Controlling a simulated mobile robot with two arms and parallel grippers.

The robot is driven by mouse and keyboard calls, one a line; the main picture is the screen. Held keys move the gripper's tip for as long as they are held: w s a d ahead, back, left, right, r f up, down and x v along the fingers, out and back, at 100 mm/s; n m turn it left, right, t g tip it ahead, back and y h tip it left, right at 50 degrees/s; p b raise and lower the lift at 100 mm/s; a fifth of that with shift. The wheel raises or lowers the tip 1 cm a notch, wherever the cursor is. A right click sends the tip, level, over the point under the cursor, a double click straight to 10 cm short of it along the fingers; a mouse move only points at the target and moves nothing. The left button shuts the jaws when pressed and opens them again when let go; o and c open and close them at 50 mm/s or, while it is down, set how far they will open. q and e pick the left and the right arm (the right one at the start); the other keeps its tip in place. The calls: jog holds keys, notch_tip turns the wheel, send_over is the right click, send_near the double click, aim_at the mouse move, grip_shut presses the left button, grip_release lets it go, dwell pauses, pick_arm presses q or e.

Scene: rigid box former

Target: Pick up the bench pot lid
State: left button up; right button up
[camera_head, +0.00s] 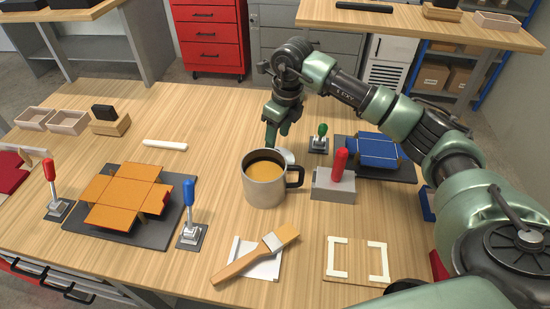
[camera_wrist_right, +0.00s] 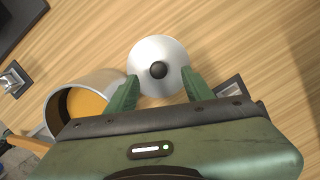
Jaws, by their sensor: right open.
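The pot lid (camera_wrist_right: 158,54) is a round silver disc with a black knob, lying on the bench. In the head view only part of the lid (camera_head: 287,155) shows behind the steel pot (camera_head: 265,188). The pot holds orange-brown liquid and also shows in the right wrist view (camera_wrist_right: 105,80). My right gripper (camera_head: 276,138) points down over the lid. In the wrist view its green fingers (camera_wrist_right: 160,84) are apart at the lid's near edge, with the knob ahead of the gap and nothing between them. My left gripper is out of view.
A grey block with a red handle (camera_head: 340,165) and a green-knobbed lever clamp (camera_head: 318,140) stand right of the pot. A brush (camera_head: 255,256) lies in front. An orange box blank (camera_head: 125,195) is at left, a blue one (camera_head: 370,150) at right.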

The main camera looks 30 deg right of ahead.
aim_at(276, 150)
jog(key=shift+s+a+f, duration=0.1)
jog(key=shift+s+f, duration=0.05)
jog(key=shift+f, duration=0.25)
notch_tip(276, 150, down, 4)
jog(key=shift+a+r+p, duration=0.1)
jog(key=shift+p, duration=0.8)
jog(key=shift+w+f, duration=0.25)
jog(key=shift+f, duration=0.15)
grip_shut()
